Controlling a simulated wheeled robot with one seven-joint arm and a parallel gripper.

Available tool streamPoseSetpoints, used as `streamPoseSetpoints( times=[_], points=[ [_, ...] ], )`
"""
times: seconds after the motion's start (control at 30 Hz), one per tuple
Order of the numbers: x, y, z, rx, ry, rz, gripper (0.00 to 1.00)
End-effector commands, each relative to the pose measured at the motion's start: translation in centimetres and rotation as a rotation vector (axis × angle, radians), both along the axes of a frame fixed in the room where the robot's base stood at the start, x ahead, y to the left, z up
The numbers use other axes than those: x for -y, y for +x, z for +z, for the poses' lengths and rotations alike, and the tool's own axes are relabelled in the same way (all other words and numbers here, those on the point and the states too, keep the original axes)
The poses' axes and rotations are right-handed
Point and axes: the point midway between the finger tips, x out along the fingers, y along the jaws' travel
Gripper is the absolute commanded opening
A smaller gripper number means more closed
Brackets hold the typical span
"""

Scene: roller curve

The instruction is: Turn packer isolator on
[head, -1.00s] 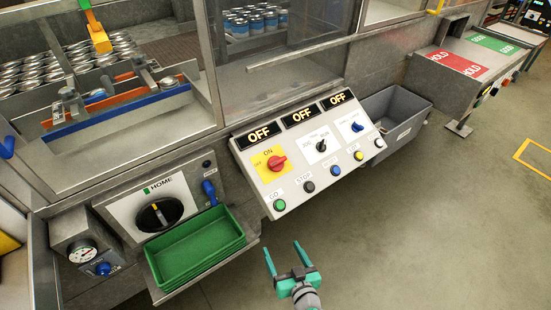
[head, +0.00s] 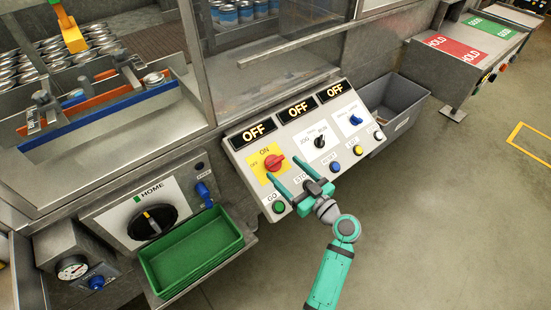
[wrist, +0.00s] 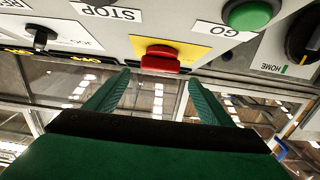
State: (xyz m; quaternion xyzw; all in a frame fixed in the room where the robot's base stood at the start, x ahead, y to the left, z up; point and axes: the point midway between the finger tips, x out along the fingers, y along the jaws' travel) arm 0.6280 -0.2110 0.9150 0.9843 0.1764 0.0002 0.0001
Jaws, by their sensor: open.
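The packer isolator is taken to be the red rotary switch (head: 273,162) on a yellow plate marked ON and OFF, at the left of the sloped control panel (head: 290,145). Its knob lies toward the OFF side, and the display (head: 254,133) above it reads OFF. In the wrist view the red knob (wrist: 160,58) shows between and beyond my fingers. My gripper (head: 293,174) is open and empty, in front of the panel's lower left, with its fingers pointing toward the switch. I cannot tell whether a finger touches the panel.
A green GO button (head: 279,207) sits just below the switch. A black selector (head: 320,141) and a blue selector (head: 355,119) are to the right. A green tray (head: 190,250) is at lower left and a grey bin (head: 395,105) at right. The floor in front is clear.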

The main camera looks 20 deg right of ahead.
Motion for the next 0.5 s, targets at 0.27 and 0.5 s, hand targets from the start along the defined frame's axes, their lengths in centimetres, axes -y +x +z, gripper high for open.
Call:
streamPoseSetpoints(
  times=[0.27, 0.5],
  points=[
    [-1.3, 4.3, 0.1, 0.001, 0.0, -0.003, 0.75],
    [-1.9, 5.9, 0.0, -0.001, 0.0, -0.006, 0.75]
  ],
)
